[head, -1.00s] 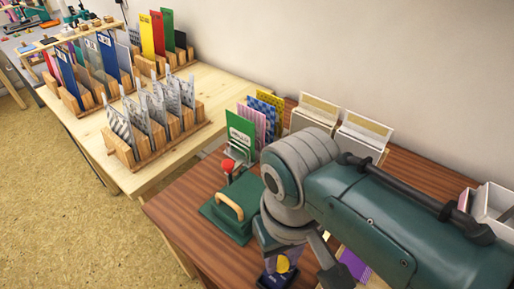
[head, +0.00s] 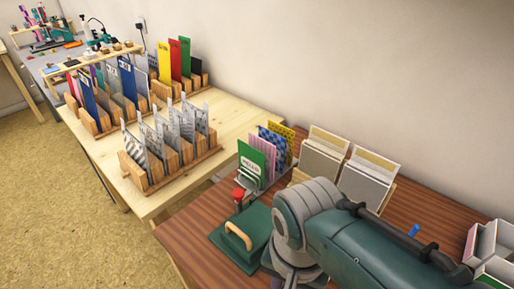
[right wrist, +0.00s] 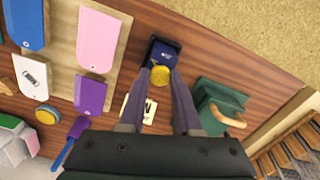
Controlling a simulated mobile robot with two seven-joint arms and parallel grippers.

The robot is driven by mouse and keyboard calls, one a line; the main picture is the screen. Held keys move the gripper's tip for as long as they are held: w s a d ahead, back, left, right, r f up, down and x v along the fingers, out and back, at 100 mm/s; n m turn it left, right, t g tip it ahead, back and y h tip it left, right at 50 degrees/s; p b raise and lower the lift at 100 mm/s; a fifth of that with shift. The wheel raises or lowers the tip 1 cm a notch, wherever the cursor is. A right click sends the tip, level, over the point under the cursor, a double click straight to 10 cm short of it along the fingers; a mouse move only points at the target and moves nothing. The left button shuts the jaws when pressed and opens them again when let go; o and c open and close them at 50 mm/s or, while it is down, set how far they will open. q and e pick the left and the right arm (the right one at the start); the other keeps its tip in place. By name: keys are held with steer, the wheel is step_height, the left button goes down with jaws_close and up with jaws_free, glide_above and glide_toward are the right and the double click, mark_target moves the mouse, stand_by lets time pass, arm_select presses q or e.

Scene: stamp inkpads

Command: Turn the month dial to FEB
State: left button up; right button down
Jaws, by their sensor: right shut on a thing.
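In the right wrist view, a round yellow dial (right wrist: 160,76) sits at the near end of a dark blue device (right wrist: 161,53) on the wooden table. My right gripper (right wrist: 160,80) has one finger on each side of the dial and is shut on it. No month lettering on the dial can be read. A white piece with dark marks (right wrist: 139,108) lies beside the left finger. In the head view the dial and the gripper's fingers are out of sight, and only my right arm shows. My left gripper is in neither view.
A green block with a wooden handle (right wrist: 215,110) stands close to the right finger; it also shows in the head view (head: 243,237). Purple (right wrist: 90,94), pink (right wrist: 97,38) and blue (right wrist: 24,24) tags lie at the left. A red-topped item (head: 238,194) stands behind the block.

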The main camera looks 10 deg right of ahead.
stand_by(0.6)
steer(key=c, duration=0.6)
jaws_free()
step_height(320, 180, up, 10)
steer(key=p, duration=0.5)
steer(key=shift+d, duration=0.1)
